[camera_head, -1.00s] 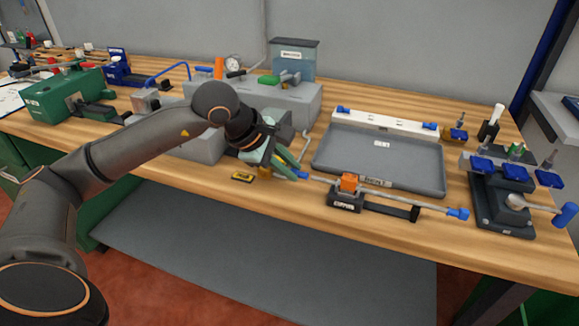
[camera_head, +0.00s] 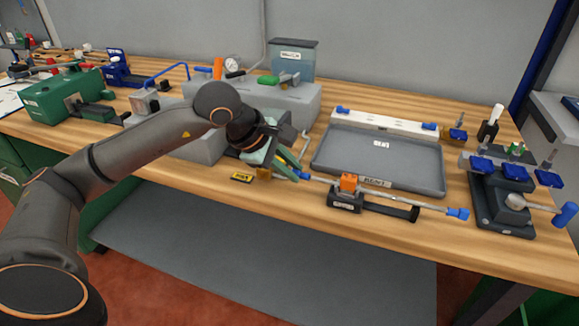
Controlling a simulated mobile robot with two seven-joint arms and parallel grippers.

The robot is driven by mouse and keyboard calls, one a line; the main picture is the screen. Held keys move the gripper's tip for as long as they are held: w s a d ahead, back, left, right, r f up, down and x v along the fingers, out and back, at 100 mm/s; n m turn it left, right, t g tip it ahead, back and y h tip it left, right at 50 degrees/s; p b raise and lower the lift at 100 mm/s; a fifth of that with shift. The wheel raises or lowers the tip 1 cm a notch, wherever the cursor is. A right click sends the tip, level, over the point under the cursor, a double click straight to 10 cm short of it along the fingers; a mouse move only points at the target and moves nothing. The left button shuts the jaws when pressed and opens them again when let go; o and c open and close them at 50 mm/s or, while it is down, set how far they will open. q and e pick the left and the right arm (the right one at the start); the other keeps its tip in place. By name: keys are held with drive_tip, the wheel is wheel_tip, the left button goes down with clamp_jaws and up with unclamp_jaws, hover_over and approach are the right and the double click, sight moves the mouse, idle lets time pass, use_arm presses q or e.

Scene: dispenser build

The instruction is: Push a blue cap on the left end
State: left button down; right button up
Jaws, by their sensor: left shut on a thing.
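A thin metal rod (camera_head: 415,203) lies held in a small black clamp fixture with an orange block (camera_head: 348,182) near the bench's front edge. A blue cap (camera_head: 458,213) sits on the rod's right end. My left gripper (camera_head: 295,171) is at the rod's left end, shut on another blue cap (camera_head: 302,174). That cap is in line with the rod and appears to meet its end; how far it is seated cannot be told. The fingers partly hide the cap. My right gripper is out of view.
A grey tray (camera_head: 380,160) lies behind the rod, with a white rail (camera_head: 385,122) at its back. A dark press-like fixture (camera_head: 500,205) with blue parts stands at the right. A grey block (camera_head: 285,100) stands behind my left wrist. A small yellow item (camera_head: 242,177) lies left of the gripper.

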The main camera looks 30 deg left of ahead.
use_arm(q)
drive_tip(key=shift+w+d, duration=0.2)
drive_tip(key=shift+d, duration=0.75)
idle(0.3)
drive_tip(key=shift+c, duration=2.2)
unclamp_jaws()
wheel_tip(320, 180, up, 7)
drive_tip(key=p, duration=0.5)
